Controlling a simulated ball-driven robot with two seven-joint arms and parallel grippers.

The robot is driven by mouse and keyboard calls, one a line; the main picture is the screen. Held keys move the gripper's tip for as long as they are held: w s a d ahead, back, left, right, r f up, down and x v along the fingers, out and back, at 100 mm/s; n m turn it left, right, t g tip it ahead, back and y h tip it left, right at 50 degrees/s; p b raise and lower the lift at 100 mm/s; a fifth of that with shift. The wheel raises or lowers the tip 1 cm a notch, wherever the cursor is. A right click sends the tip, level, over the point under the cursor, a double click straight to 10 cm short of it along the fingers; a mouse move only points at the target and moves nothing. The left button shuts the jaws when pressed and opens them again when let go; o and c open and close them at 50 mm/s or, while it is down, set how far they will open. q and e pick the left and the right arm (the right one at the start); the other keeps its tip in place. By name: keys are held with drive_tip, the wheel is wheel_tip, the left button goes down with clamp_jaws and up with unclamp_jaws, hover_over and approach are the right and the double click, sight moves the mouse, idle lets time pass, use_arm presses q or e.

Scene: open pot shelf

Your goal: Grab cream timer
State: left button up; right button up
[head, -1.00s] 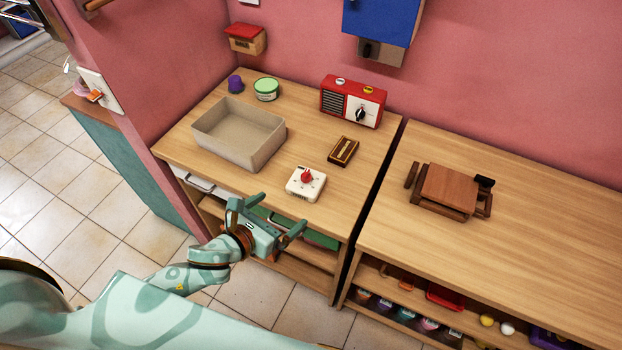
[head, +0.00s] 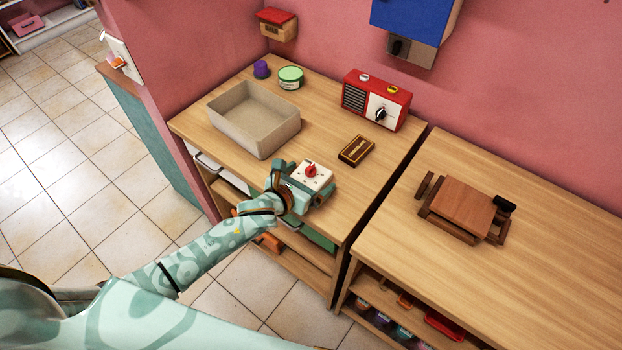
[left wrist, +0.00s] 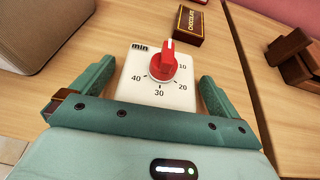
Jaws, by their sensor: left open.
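The cream timer (head: 314,176) with a red knob sits on the wooden table near its front edge. In the left wrist view the timer (left wrist: 155,90) stands between the two fingers, its dial and numbers facing up. My left gripper (head: 305,184) reaches the timer from the front. In the left wrist view this gripper (left wrist: 158,88) is open, with one finger on each side of the timer. A narrow gap shows on the right side; on the left the finger is very close, and contact cannot be told. My right gripper is not in view.
A beige bin (head: 254,122) stands to the left of the timer. A brown chocolate box (head: 356,150) lies just behind it. A red and white radio (head: 376,100), a green-lidded tub (head: 290,78) and a purple item (head: 261,69) stand farther back. A wooden stand (head: 462,207) is on the right table.

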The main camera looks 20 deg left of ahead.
sight(307, 169)
use_arm(q)
drive_tip(key=shift+w+d+f, duration=0.15)
drive_tip(key=shift+w+f, duration=0.15)
drive_tip(key=shift+w, duration=0.25)
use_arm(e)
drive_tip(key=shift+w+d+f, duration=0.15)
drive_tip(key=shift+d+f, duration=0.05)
use_arm(q)
drive_tip(key=shift+r, duration=0.1)
drive_tip(key=c, duration=1.1)
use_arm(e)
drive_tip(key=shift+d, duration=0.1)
use_arm(q)
drive_tip(key=shift+r, duration=0.1)
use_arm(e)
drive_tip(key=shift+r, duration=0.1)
